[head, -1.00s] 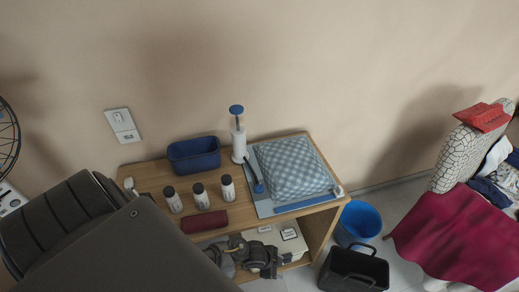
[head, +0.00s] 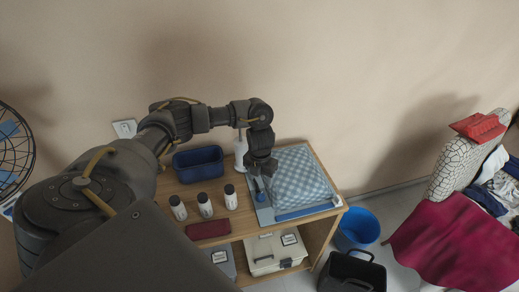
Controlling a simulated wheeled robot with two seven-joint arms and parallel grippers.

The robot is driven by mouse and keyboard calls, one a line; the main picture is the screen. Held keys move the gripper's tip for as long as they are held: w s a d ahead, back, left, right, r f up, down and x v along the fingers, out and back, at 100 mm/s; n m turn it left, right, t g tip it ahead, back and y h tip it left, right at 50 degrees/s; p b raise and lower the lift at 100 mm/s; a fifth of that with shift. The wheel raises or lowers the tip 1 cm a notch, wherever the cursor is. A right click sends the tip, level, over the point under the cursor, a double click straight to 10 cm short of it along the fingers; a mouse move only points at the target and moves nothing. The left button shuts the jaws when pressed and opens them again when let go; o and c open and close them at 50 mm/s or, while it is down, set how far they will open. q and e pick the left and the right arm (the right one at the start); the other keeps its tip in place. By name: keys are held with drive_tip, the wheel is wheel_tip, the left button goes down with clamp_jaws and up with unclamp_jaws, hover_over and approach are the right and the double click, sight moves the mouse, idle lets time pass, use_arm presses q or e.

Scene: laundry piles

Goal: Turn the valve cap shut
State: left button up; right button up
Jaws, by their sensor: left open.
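A blue-and-white checked cushion-like bundle (head: 297,176) lies on a pale blue flat sheet (head: 265,214) on the wooden table. A small blue round piece (head: 260,196) is at the bundle's left edge; it may be the valve cap, but it is too small to tell. A small pale piece (head: 337,201) sits at the sheet's right corner. My left gripper (head: 262,173) is open, pointing down above the bundle's left edge, just above the blue piece. It partly hides that area. The white pump (head: 241,150) stands behind, its blue handle hidden by my arm. My right gripper is not in view.
A dark blue bin (head: 198,164), several white bottles (head: 204,205) and a dark red folded cloth (head: 208,229) share the wooden table (head: 318,222). Boxes (head: 275,252) are on the shelf below. A blue bucket (head: 357,228) and a black basket (head: 352,272) stand right of it.

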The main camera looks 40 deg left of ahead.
use_arm(q)
drive_tip(key=b, duration=0.1)
hover_over(260, 196)
wheel_tip(260, 196, down, 5)
drive_tip(key=shift+s+r, duration=0.1)
drive_tip(key=shift+a+f, duration=0.1)
drive_tip(key=shift+f, duration=2.8)
drive_tip(key=c, duration=1)
